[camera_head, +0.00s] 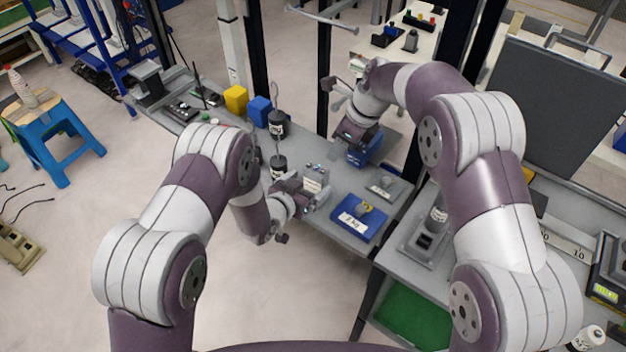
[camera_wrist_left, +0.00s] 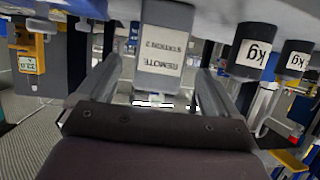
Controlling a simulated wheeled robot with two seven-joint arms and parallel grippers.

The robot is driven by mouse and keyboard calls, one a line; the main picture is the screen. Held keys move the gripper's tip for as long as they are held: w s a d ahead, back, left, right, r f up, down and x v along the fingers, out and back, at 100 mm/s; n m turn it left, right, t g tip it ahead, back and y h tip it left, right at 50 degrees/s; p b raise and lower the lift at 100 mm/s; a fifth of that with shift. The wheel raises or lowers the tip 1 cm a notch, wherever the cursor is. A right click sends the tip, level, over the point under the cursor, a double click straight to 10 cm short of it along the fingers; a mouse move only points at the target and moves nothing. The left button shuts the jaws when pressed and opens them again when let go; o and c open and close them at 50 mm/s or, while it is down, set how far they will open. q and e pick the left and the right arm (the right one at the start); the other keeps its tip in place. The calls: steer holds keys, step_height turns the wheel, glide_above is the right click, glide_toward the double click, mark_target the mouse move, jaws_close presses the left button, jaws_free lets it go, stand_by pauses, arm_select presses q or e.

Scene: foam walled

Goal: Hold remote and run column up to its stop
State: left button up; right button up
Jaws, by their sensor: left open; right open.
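My right gripper (camera_head: 350,138) is open and points down near a blue box (camera_head: 366,150). Its fingertips are hard to make out. I cannot identify the column.
A dark upright post (camera_head: 325,70) rises behind. Open floor lies in front of the bench.

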mark_target(312, 182)
arm_select(q)
steer(key=x, duration=0.5)
steer(key=c, duration=1.1)
arm_select(e)
steer(key=shift+c, duration=0.3)
arm_select(q)
steer(key=shift+c, duration=0.2)
arm_select(e)
jaws_close()
